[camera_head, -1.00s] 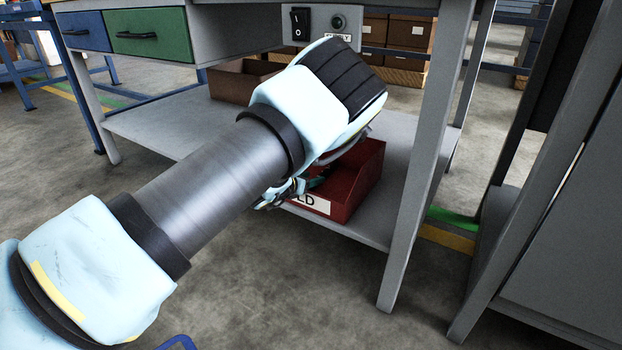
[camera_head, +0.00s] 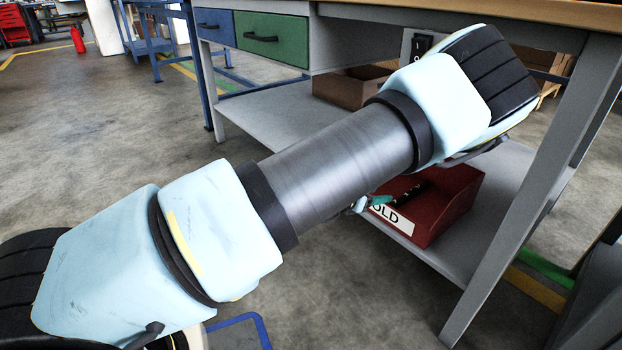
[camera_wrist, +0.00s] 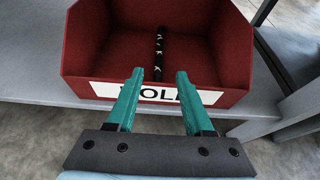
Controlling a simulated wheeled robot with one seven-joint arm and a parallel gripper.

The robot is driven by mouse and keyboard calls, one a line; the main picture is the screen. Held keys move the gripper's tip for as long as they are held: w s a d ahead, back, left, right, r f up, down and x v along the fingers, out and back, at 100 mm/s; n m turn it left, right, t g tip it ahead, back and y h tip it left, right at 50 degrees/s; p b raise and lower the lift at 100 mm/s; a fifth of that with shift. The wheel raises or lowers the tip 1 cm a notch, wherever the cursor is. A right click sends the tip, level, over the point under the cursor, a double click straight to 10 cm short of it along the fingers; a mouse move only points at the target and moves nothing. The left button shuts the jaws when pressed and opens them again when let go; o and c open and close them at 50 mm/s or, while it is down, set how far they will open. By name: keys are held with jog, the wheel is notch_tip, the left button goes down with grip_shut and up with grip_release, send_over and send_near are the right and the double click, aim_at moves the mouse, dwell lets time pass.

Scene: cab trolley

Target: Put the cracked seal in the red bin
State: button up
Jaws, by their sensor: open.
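The red bin (camera_head: 450,205) stands on the lower shelf of the workbench, with a white label ending in "OLD". In the wrist view the red bin (camera_wrist: 85,45) is open toward me. A thin black strip with pale marks, which looks like the cracked seal (camera_wrist: 159,45), lies inside it, pointing toward its back wall. The seal (camera_head: 410,192) also shows as a dark piece in the head view. My gripper (camera_wrist: 160,74) is open, its two teal fingers apart at the bin's front edge, with the strip's near end seen between the tips. My arm hides most of the gripper in the head view.
The lower shelf (camera_head: 270,120) is bare to the left of the bin. A brown box (camera_head: 345,90) stands at its back. The bench leg (camera_head: 535,210) rises to the right of the bin. Blue and green drawers hang above.

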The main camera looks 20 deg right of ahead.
jog(key=shift+w, duration=0.1)
jog(key=w+a+r+n+t+y, duration=0.3)
jog(key=w+a+n+t+y, duration=0.15)
jog(key=w+a+n, duration=0.9)
jog(key=w+a+r+n+y, duration=0.2)
jog(key=a+n+y, duration=0.4)
jog(key=a+n, duration=0.85)
jog(key=s+a+r+n+g+y, duration=0.1)
jog(key=s+a+r+n+g, duration=0.2)
jog(key=a+n, duration=0.7)
jog(key=s+a+r+n+g+y, duration=0.1)
jog(key=s+a+r+n+g, duration=0.2)
jog(key=s+a+r+n, duration=0.3)
jog(key=s+a+n, duration=0.4)
jog(key=s+n, duration=0.1)
jog(key=s, duration=0.1)
jog(key=shift+s+a+r+n, duration=0.2)
jog(key=shift+r+n, duration=0.15)
jog(key=shift+n, duration=0.05)
jog(key=shift+g+y, duration=0.25)
